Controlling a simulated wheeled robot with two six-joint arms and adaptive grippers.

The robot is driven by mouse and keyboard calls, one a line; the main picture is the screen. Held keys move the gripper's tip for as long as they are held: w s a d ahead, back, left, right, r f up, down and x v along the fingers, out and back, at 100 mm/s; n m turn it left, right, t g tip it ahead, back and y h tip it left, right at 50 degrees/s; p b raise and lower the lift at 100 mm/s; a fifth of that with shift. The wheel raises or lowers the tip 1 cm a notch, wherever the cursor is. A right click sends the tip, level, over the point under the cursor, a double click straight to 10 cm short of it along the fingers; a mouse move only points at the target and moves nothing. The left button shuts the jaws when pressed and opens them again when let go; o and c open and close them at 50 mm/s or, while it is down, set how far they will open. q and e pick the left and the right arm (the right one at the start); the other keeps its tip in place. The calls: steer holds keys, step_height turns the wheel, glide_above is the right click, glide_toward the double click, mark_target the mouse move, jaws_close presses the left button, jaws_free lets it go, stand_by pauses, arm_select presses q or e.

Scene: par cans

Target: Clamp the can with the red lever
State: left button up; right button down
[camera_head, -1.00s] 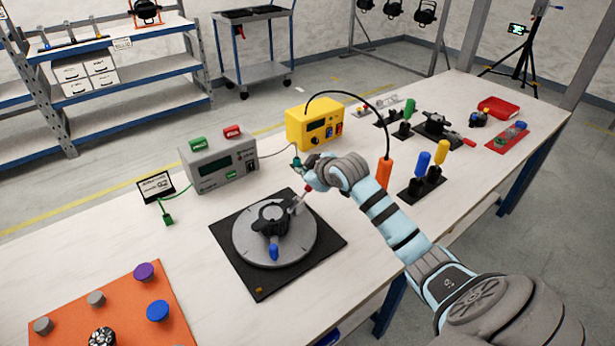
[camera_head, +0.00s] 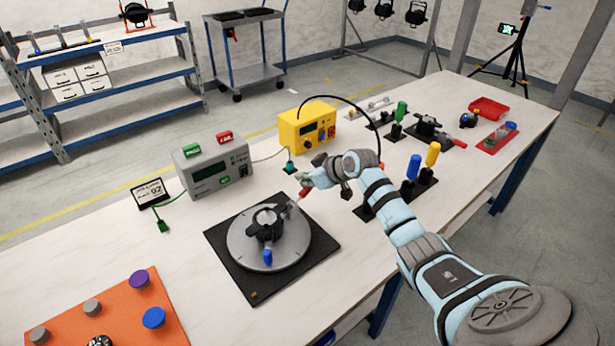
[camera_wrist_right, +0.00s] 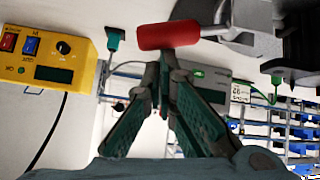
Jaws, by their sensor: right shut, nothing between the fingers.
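A black can (camera_head: 264,224) sits on a round grey plate (camera_head: 296,250) on a black square base. A metal lever with a red grip (camera_head: 304,193) rises from its right side. A blue handle (camera_head: 268,257) points toward the front. My right gripper (camera_head: 303,183) is at the red grip's upper end. In the wrist view my right gripper (camera_wrist_right: 165,62) is shut and empty, its tips right by the red grip (camera_wrist_right: 168,35); I cannot tell whether they touch. My left gripper is not in view.
A grey meter box (camera_head: 213,170) and a yellow box (camera_head: 307,128) stand behind. Blue and yellow handles (camera_head: 413,167) stand right of my arm. An orange panel (camera_head: 110,305) with knobs lies front left. Another clamp with a red handle (camera_head: 467,148) is far right.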

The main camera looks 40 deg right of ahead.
steer(key=shift+d+f, duration=0.35)
steer(key=shift+f, duration=0.1)
steer(key=shift+w+d+f, duration=0.1)
steer(key=shift+d+f, duration=0.05)
